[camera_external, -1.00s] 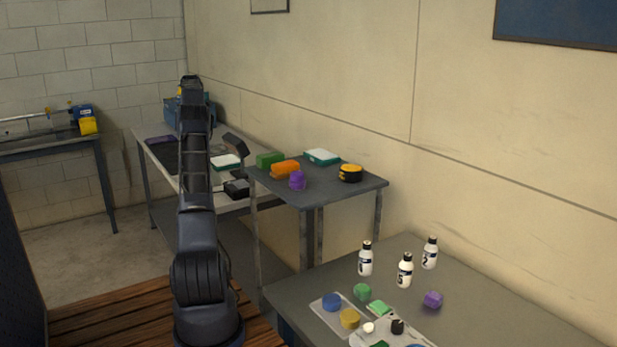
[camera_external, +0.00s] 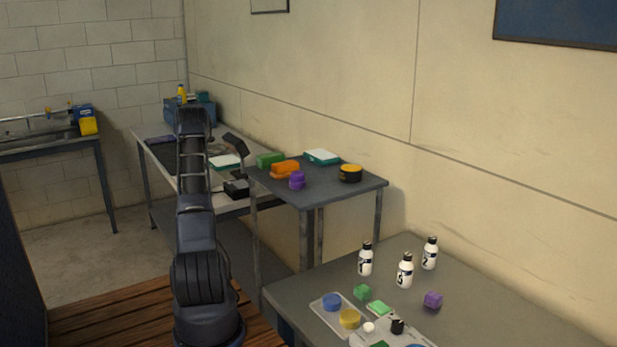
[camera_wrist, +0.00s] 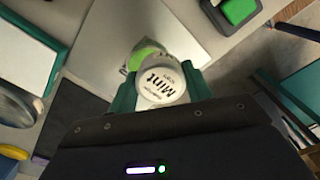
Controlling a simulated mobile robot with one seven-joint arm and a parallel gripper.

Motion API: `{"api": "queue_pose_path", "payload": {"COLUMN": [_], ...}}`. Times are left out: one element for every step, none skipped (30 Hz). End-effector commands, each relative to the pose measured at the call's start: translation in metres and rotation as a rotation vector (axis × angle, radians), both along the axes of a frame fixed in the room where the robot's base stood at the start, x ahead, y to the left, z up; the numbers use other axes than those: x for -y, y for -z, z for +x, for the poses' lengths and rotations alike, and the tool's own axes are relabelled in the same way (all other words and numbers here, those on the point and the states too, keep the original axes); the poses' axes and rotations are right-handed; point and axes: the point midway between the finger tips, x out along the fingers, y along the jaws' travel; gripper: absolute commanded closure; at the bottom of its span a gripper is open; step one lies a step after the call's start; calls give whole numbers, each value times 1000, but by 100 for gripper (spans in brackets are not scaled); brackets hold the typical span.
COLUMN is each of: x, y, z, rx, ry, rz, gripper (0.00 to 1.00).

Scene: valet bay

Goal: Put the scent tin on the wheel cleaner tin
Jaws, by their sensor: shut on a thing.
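In the wrist view, a white round tin (camera_wrist: 164,90) with "Mint" printed on its face sits between the two teal fingers of my gripper (camera_wrist: 161,80). My gripper is shut on this tin, which I take to be the scent tin. A green round-looking thing (camera_wrist: 145,50) shows partly behind the tin; whether they touch is unclear. I cannot make out a label for the wheel cleaner tin. In the external view, my arm hides my gripper and the held tin.
The far bench (camera_external: 157,160) carries a blue box (camera_external: 203,111) with a yellow bottle. The grey side table (camera_external: 340,191) holds orange, green, purple and yellow-black items. Several bottles and small items stand on the near table (camera_external: 480,318). A green block (camera_wrist: 238,10) shows in the wrist view.

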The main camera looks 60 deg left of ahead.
Motion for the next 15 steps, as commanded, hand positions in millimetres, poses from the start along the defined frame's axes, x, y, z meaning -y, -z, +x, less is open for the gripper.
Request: {"api": "queue_pose_path", "payload": {"x": [0, 0, 0, 0, 0, 1, 0, 0, 1, 1, 0, 0, 0, 0, 0], "y": [2, 3, 6, 9, 13, 18, 23, 27, 33, 37, 40, 42, 43, 43, 43], "z": [0, 0, 0, 0, 0, 0, 0, 0, 0, 0, 0, 0, 0, 0, 0], "rx": [0, 0, 1, 0, 0, 1, 1, 1, 1, 1, 1, 0, 1, 1, 1], "ry": [0, 0, 0, 0, 0, 0, 0, 0, 0, 0, 0, 0, 0, 0, 0], "rz": [0, 0, -1, -1, -1, -3, -3, -2, -3, -3, -3, -1, -1, 0, 1], "gripper": [74, 74, 74, 74, 74, 74, 74, 74, 74, 74, 74, 74, 74, 74, 74]}}
